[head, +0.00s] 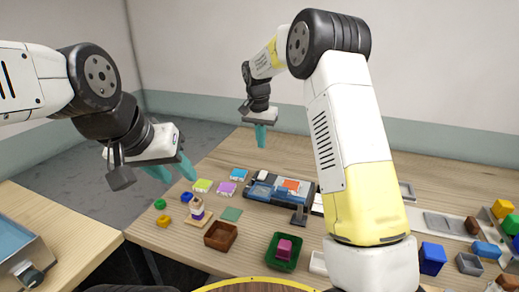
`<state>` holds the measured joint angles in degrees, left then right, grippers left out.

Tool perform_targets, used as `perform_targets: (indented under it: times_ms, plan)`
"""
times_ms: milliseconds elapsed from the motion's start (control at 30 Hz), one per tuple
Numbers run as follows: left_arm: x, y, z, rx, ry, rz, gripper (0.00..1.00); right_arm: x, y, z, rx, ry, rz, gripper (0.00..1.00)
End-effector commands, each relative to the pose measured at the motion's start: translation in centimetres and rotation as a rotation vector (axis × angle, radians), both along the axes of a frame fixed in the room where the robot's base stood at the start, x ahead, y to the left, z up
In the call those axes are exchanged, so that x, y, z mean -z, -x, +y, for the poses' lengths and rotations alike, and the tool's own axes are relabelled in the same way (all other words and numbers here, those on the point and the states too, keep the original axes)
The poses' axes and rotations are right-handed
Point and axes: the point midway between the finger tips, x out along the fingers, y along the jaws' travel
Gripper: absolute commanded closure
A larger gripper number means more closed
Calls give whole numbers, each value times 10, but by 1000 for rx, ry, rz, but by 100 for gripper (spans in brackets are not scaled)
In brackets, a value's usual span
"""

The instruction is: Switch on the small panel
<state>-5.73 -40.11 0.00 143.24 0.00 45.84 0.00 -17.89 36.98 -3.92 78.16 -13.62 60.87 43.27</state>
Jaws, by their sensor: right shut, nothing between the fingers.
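A dark, flat panel (262,178) lies on the wooden table near the middle, with an orange square and blue and grey parts on its top. It looks like the small panel, but its switch is too small to make out. My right gripper (260,145) points down behind the panel and well above the table, its teal fingers shut and empty. My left gripper (179,178) hangs at the left above the table's edge, its teal fingers apart with nothing between them. My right arm hides the table to the right of the panel.
In front stand a brown box (220,236) and a green tray (275,258) holding a magenta block (284,249). Several coloured blocks crowd the right.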

Motion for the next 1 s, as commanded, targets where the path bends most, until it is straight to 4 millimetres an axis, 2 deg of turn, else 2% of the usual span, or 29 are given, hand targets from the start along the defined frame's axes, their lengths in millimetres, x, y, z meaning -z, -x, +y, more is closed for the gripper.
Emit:
perform_targets:
  times_ms: [133, 567, 667, 767, 1000]
  plan:
    - [0, 0, 0, 0, 0, 0, 60, -7, 1, 1, -1, 0, 0, 100]
    - [0, 0, 0, 0, 0, 0, 60, -8, 1, 1, 44, -5, -2, 100]
    - [0, 0, 0, 0, 0, 0, 60, -8, 0, 0, 155, -21, -9, 100]
    - [0, 0, 0, 0, 0, 0, 60, -7, -2, 0, 339, -47, -19, 100]
    - [0, 0, 0, 0, 0, 0, 60, -8, -7, -1, 886, -126, -53, 100]
